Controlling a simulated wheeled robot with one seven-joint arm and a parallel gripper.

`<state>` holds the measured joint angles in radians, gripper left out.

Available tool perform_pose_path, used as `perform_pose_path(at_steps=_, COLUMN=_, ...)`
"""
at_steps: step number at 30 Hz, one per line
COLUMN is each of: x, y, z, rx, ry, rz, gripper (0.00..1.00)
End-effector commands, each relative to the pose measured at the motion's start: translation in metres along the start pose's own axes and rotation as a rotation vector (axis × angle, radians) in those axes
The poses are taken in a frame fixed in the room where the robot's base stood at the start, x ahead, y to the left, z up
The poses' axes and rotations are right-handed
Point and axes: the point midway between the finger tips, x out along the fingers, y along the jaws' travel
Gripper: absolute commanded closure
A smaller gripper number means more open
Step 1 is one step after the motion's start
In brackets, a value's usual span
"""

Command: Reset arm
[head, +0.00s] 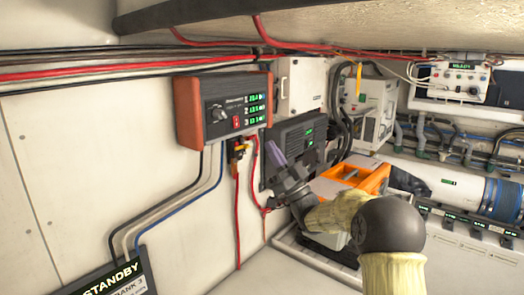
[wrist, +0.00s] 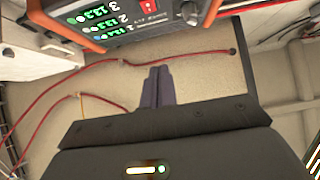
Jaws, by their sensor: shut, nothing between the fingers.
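My gripper (head: 275,152) shows in the head view at the end of my pale yellow arm, in front of the wall equipment. Its purple-grey fingers point up and to the left and are closed together. In the wrist view my gripper (wrist: 158,74) is also shut, with nothing between the fingers. The control unit with orange-brown sides (head: 222,105) is on the wall up and left of the fingertips, apart from them. It also shows at the top left of the wrist view (wrist: 120,40).
Red, black and blue cables run along the wall. A STANDBY display (head: 112,280) is at lower left. The pale wall (head: 90,170) at left is mostly bare.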

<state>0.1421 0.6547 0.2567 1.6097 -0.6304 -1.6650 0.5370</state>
Motion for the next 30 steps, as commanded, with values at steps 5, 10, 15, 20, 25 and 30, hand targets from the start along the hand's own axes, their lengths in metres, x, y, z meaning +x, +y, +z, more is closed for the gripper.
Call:
perform_pose_path(at_steps=5, x=-0.014, y=-0.001, z=-0.003, rx=0.000, ry=0.001, rz=0.000, gripper=1.00)
perform_pose_path(at_steps=10, x=-0.014, y=-0.001, z=-0.004, rx=0.000, ry=0.001, rz=-0.001, gripper=1.00)
perform_pose_path(at_steps=15, x=-0.014, y=0.000, z=-0.004, rx=-0.001, ry=-0.002, rz=0.002, gripper=1.00)
perform_pose_path(at_steps=20, x=-0.013, y=0.001, z=0.007, rx=-0.016, ry=-0.071, rz=0.056, gripper=1.00)
perform_pose_path(at_steps=25, x=-0.028, y=0.010, z=0.032, rx=-0.065, ry=-0.283, rz=0.218, gripper=1.00)
perform_pose_path(at_steps=30, x=-0.071, y=0.021, z=0.054, rx=-0.116, ry=-0.553, rz=0.412, gripper=1.00)
